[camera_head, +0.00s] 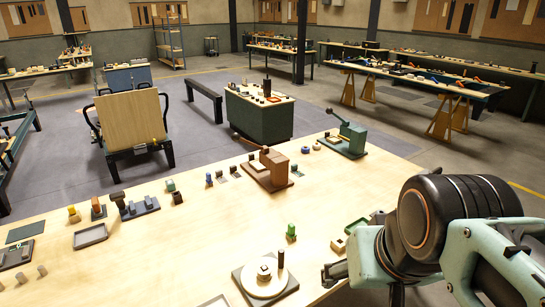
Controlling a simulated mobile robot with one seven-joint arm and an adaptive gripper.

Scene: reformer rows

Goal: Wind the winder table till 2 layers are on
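What looks like the winder table (282,290) stands near the front edge of the wooden bench. It has a dark square base with a pale round disc (250,281) on top. A small pale block (264,270) sits at the disc's middle, and a dark upright peg (281,259) rises near its rim. Wound layers are too small to make out. My gripper (335,272) shows as dark parts just right of the base, apart from the peg. My arm hides part of it, and its opening is unclear.
A green tray (357,226), a small green block (291,231) and a tan block (338,245) lie beyond the winder. A brown press (269,170) and a green press (347,138) stand farther back. The bench left of the winder is largely clear; a grey tray (90,236) lies farther left.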

